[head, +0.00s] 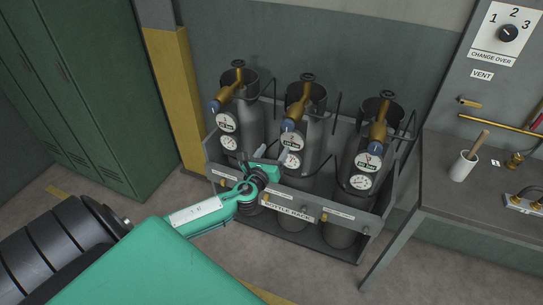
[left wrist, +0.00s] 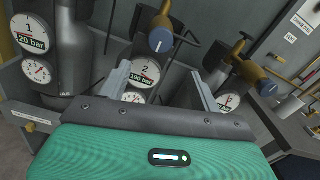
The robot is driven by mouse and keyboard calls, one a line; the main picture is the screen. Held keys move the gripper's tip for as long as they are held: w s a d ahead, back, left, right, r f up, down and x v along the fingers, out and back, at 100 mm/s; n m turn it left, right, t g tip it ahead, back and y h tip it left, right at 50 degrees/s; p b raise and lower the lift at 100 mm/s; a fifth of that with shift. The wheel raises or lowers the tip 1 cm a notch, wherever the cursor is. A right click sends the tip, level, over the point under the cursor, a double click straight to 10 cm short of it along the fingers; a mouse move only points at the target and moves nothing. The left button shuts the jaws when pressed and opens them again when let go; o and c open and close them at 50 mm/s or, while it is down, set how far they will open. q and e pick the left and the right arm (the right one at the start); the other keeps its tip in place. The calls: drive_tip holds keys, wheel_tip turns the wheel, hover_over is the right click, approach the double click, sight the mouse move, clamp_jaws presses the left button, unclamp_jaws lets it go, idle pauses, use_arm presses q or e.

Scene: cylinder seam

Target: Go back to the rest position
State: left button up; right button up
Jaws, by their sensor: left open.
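Three grey bottles stand upright in the rack: left (head: 252,122), middle (head: 313,142) and right (head: 345,210). Each has a brass valve with a blue end, a tag and a gauge. In the left wrist view the left tag (left wrist: 31,33) reads 1, 20 bar, and the middle tag (left wrist: 145,71) shows 2. My right gripper is not in view.
The bottle rack (head: 345,222) has a front rail close to my left gripper. A yellow post (head: 176,95) and green lockers (head: 75,80) stand left. A bench (head: 465,215) with a white cup (head: 463,166) is at right. A changeover knob (head: 508,33) is on the panel above.

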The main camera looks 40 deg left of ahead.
use_arm(q)
drive_tip(key=shift+s+d, duration=0.1)
drive_tip(key=shift+s, duration=0.35)
drive_tip(key=s+a+f+n+g, duration=0.1)
drive_tip(key=s+f+n+g, duration=0.25)
drive_tip(key=f, duration=0.75)
drive_tip(key=s+a+f+n+g, duration=0.2)
drive_tip(key=f+n, duration=0.2)
drive_tip(key=f, duration=0.8)
drive_tip(key=s+d+f+n+g+h, duration=0.1)
drive_tip(key=s+f+n+g, duration=0.15)
drive_tip(key=s+f, duration=0.4)
drive_tip(key=s+d+f+n+g, duration=0.15)
drive_tip(key=s+f+n, duration=0.25)
drive_tip(key=f, duration=0.5)
drive_tip(key=s+d+f+n+g+h, duration=0.1)
drive_tip(key=s+d+f+n, duration=0.3)
drive_tip(key=s, duration=0.7)
drive_tip(key=s+d+f+n+g+h, duration=0.1)
drive_tip(key=s+d+f+n+g, duration=0.2)
drive_tip(key=s+f, duration=0.6)
drive_tip(key=s+d+f+n+g+h, duration=0.1)
drive_tip(key=s+d+f+n+g, duration=0.2)
drive_tip(key=s, duration=1.2)
drive_tip(key=d+f+n, duration=0.3)
drive_tip(key=d+n, duration=0.1)
drive_tip(key=shift+d+f, duration=0.2)
drive_tip(key=shift+f, duration=0.05)
drive_tip(key=shift+a, duration=0.1)
